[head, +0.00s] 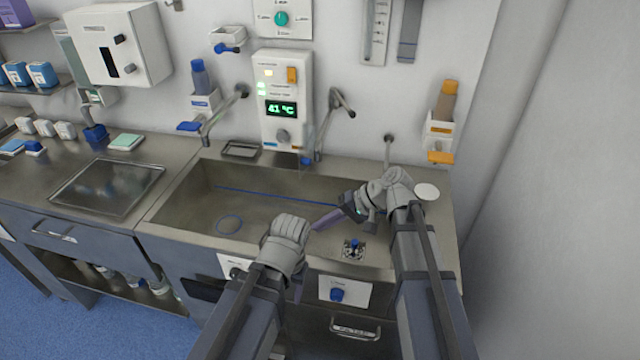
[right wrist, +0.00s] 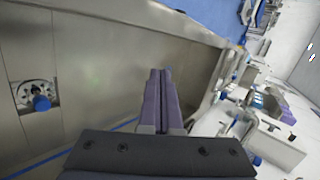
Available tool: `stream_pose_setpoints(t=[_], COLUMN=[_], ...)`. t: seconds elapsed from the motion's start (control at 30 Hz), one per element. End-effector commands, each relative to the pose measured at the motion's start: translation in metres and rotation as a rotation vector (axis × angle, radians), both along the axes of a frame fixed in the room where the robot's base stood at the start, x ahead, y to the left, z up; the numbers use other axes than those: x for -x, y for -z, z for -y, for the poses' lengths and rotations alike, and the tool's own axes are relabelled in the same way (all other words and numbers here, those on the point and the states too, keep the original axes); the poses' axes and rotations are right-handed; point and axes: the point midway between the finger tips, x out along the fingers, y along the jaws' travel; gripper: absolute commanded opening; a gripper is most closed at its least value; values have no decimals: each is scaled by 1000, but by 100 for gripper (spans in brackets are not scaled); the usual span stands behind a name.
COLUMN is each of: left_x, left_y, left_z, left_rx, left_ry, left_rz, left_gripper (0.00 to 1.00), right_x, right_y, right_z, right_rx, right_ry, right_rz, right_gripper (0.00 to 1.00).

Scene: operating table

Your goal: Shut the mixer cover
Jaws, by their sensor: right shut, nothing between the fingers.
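A wall unit with a green 41 °C display (head: 281,107) hangs above the sink and looks like the mixer. I cannot pick out a separate cover for certain. A small metal fitting with a blue knob (head: 354,248) is at the sink's front right; it also shows in the right wrist view (right wrist: 40,103). My right gripper (head: 322,222) is over the right part of the sink, left of that knob. Its purple fingers (right wrist: 158,78) are together and empty. My left gripper (head: 298,290) is by the sink's front edge, mostly hidden behind its own wrist.
The steel sink (head: 190,205) is wide, with bent spouts (head: 325,125) above it. A white round disc (head: 426,191) lies on the right ledge. Bottle holders (head: 440,130) hang on the wall. A steel counter (head: 60,150) is at left.

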Motion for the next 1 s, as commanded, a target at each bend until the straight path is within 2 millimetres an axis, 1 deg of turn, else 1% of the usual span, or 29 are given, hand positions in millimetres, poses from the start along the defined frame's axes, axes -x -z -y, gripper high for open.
stream_pose_setpoints(t=[0.03, 0.1, 0.17, 0.2, 0.3, 0.4, 0.5, 0.63, 0.77, 0.87, 1.0], left_x=[0, 0, 0, 0, 0, 0, 0, 0, 0, 0, 0], left_y=[29, 45, 57, 64, 76, 83, 84, 84, 83, 83, 83], left_z=[0, 0, 0, 0, 0, 0, 0, 0, 0, 0, 0], left_rx=[0, 0, 0, 0, 0, 0, 0, 0, 0, 0, 0], left_ry=[0, 0, 0, 0, 0, 0, 0, 0, 0, 0, 0], left_rz=[0, 0, 0, 0, 0, 0, 0, 0, 0, 0, 0], left_gripper=[57, 57, 57, 57, 57, 57, 57, 57, 57, 57, 57], right_x=[-29, -54, -73, -84, -102, -112, -115, -116, -118, -123, -134], right_y=[10, -2, -12, -20, -37, -49, -57, -60, -60, -60, -60], right_z=[16, 36, 56, 69, 99, 120, 130, 132, 125, 112, 86], right_rx=[-105, -250, -361, -427, -558, -642, -684, -695, -693, -693, -692], right_ry=[59, 125, 178, 209, 266, 302, 317, 321, 319, 316, 316], right_rz=[13, 39, 63, 79, 117, 143, 157, 160, 159, 158, 157], right_gripper=[0, 0, 0, 0, 0, 0, 0, 0, 0, 0, 0])
